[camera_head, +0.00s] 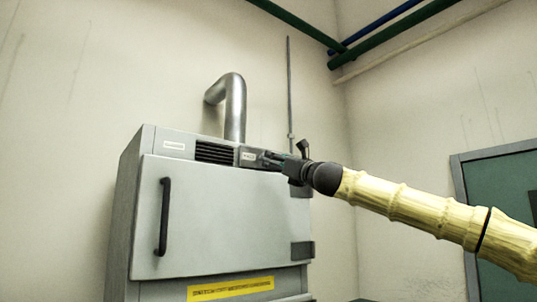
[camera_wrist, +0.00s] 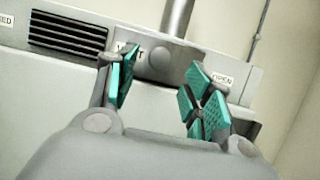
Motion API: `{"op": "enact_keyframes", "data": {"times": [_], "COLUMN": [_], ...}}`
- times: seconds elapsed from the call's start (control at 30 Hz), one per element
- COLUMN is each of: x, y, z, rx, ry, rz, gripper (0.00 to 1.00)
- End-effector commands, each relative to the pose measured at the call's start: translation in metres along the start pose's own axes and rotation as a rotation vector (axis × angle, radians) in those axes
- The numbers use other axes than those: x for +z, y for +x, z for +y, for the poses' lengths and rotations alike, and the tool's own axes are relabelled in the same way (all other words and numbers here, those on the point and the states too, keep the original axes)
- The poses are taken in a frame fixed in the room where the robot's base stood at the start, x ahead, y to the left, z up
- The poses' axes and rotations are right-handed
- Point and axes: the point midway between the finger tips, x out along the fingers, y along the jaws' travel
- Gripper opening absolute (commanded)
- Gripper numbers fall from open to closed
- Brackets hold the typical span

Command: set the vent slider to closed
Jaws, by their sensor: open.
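The vent strip runs along the top front of a grey cabinet. In the wrist view a label partly reading "SED" (camera_wrist: 6,19) is at the far left, then dark louvres (camera_wrist: 68,33), a partly covered "VENT" label (camera_wrist: 131,49) and an "OPEN" label (camera_wrist: 222,79) at right. A round grey knob (camera_wrist: 160,58), apparently the vent slider's, sits between the "VENT" and "OPEN" labels. My gripper (camera_wrist: 163,82) is open, its green-padded fingers to either side of the knob in the picture. I cannot tell whether they touch it. In the head view my gripper (camera_head: 276,159) hides the strip's right end.
The cabinet door (camera_head: 215,220) has a black vertical handle (camera_head: 164,217) at left and a yellow label (camera_head: 230,289) below. A metal duct (camera_head: 235,105) rises behind the strip. A thin upright rod (camera_head: 290,90) stands behind. Free air lies in front of the door.

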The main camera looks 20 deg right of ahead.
Motion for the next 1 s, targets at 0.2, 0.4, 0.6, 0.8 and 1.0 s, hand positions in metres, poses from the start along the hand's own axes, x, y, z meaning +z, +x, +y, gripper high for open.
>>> {"op": "enact_keyframes", "data": {"times": [0.2,0.4,0.6,0.8,1.0], "x": [0.003,0.002,0.001,0.000,0.000], "y": [0.035,0.051,0.055,0.055,0.055], "z": [-0.002,-0.002,-0.002,-0.002,-0.002], "rx": [-0.003,-0.003,-0.003,-0.003,-0.003], "ry": [0.000,-0.002,-0.001,-0.001,-0.001], "rz": [0.001,0.001,0.000,0.000,0.000], "gripper": [0.51,0.51,0.51,0.51,0.14]}}
